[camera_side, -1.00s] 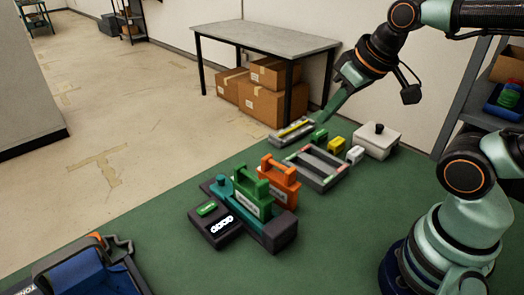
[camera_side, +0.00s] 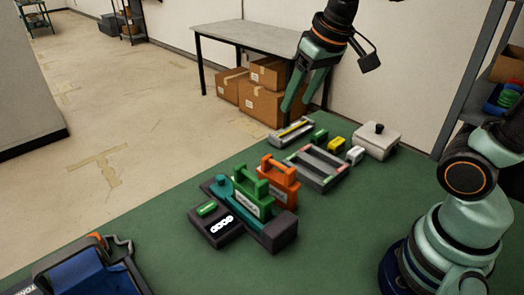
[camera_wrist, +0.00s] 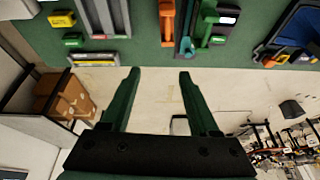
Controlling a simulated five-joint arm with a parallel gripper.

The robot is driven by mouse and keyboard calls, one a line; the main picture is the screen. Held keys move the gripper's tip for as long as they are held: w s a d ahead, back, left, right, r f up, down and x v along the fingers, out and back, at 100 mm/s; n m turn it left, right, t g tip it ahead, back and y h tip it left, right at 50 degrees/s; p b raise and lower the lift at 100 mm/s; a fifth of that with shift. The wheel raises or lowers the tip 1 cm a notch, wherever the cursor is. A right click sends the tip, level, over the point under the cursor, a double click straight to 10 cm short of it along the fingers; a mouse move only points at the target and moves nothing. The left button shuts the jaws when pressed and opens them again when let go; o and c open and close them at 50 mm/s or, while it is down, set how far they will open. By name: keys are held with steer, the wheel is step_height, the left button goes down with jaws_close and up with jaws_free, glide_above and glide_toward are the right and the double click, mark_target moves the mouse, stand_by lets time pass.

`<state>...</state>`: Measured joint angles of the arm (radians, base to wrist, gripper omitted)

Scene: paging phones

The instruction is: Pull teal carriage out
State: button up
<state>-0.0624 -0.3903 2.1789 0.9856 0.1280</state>
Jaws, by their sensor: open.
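The teal carriage (camera_side: 224,187) sits in a dark base (camera_side: 275,238) on the green mat, with a round knob at its left end. A green handled block (camera_side: 252,198) with a white label stands at the carriage and hides part of it. In the wrist view, the teal carriage (camera_wrist: 187,46) shows as a narrow strip near the top, beside the green block (camera_wrist: 208,26). My gripper (camera_side: 296,107) is open and empty, in the air behind and to the right of the carriage, well apart from it. Its two spread fingers (camera_wrist: 158,76) show in the wrist view.
An orange handled block (camera_side: 278,183) stands just behind the green one. A grey tray (camera_side: 318,182), small green, yellow and white blocks, and a white lidded box (camera_side: 376,141) lie to the right. A blue bin (camera_side: 88,275) is at front left.

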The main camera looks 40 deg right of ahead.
steer(key=w+a+f+m+g, duration=0.1)
steer(key=w+a+f+g, duration=0.3)
steer(key=w, duration=0.6)
steer(key=m, duration=0.1)
glide_above(221, 176)
step_height(221, 176, down, 7)
step_height(221, 176, down, 12)
steer(key=shift+s+a, duration=0.1)
steer(key=shift+a, duration=0.05)
jaws_close()
stand_by(0.9)
